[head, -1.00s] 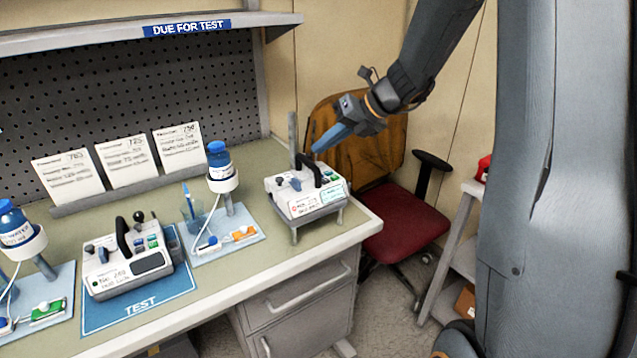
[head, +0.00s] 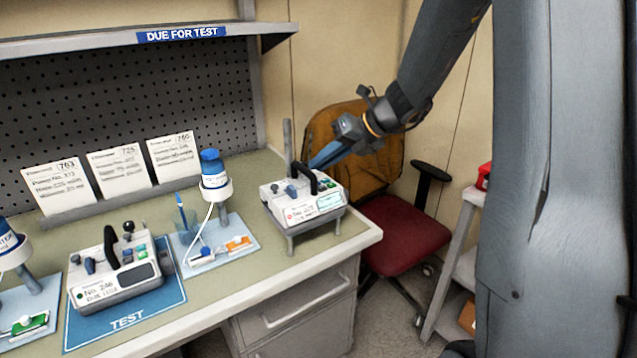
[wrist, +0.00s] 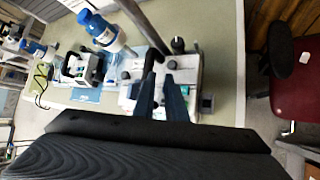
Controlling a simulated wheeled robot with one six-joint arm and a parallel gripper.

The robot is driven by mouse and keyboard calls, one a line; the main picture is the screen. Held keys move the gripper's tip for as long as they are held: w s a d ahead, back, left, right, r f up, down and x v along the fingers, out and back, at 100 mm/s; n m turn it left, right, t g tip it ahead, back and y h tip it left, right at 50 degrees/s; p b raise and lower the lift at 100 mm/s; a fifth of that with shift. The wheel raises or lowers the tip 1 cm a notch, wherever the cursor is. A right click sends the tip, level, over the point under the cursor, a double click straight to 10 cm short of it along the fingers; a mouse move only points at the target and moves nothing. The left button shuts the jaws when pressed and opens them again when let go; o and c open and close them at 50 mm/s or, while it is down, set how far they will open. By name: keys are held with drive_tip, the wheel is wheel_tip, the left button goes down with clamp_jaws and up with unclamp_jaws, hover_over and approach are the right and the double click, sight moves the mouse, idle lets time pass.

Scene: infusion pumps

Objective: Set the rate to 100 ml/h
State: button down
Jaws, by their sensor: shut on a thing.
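A white pump (head: 298,214) stands on a grey stand at the bench's right end, with a black handle (head: 301,177) and a small lit screen (head: 330,201). My gripper (head: 313,164) reaches down from the right, just behind the handle. In the wrist view my gripper's two dark fingers (wrist: 161,82) come down over the pump's top, close to the handle and a small dark knob (wrist: 172,65). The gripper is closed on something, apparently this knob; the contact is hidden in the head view. A black upright control (wrist: 178,45) stands beyond the fingers. The rate reading is too small to read.
A second pump (head: 118,284) sits on the blue TEST mat (head: 128,320). A blue-capped bottle (head: 214,175) stands between the pumps. Written cards (head: 120,170) lean at the back. A red chair (head: 400,225) is right of the bench.

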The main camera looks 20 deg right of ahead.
sight(307, 183)
drive_tip(key=shift+s+a+f, duration=0.1)
drive_tip(key=shift+a+f, duration=0.65)
drive_tip(key=shift+f, duration=0.3)
drive_tip(key=shift+s+d+r, duration=0.1)
drive_tip(key=shift+d+r, duration=0.1)
drive_tip(key=shift+d, duration=0.3)
drive_tip(key=shift+r, duration=0.1)
drive_tip(key=shift+f, duration=0.4)
drive_tip(key=shift+f, duration=0.45)
idle(0.6)
drive_tip(key=shift+r, duration=0.1)
drive_tip(key=shift+r+p, duration=0.8)
drive_tip(key=shift+p, duration=0.3)
